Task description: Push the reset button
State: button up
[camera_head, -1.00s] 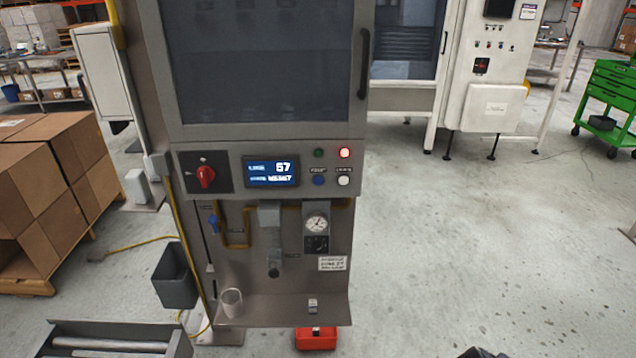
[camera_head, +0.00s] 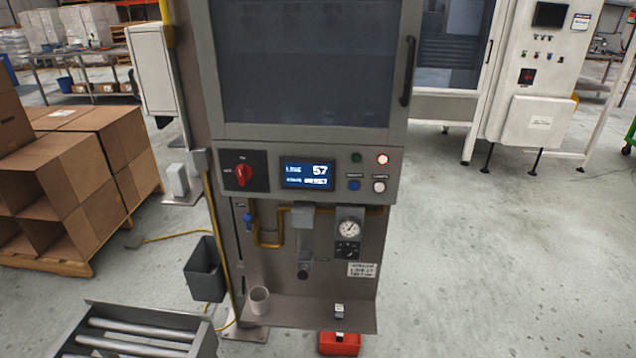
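A grey machine cabinet stands ahead with a control panel (camera_head: 220,192) below its dark window. On the panel are a blue button (camera_head: 354,186) and a white button (camera_head: 379,186), side by side under small labels. The blue button's label may read "reset", but it is too small to be sure. Above them a red lamp (camera_head: 382,160) is lit and a green lamp (camera_head: 356,158) looks dark. A lit display (camera_head: 307,174) shows "LINE 57" and a second line that is hard to read. A red rotary switch (camera_head: 243,174) sits at the left. My gripper is not in view.
A shelf (camera_head: 310,315) juts out low on the cabinet, with a white cup (camera_head: 259,300) on it. A roller conveyor (camera_head: 130,335), grey bin (camera_head: 206,270) and cardboard boxes (camera_head: 75,190) stand left. Floor (camera_head: 480,260) at right is clear.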

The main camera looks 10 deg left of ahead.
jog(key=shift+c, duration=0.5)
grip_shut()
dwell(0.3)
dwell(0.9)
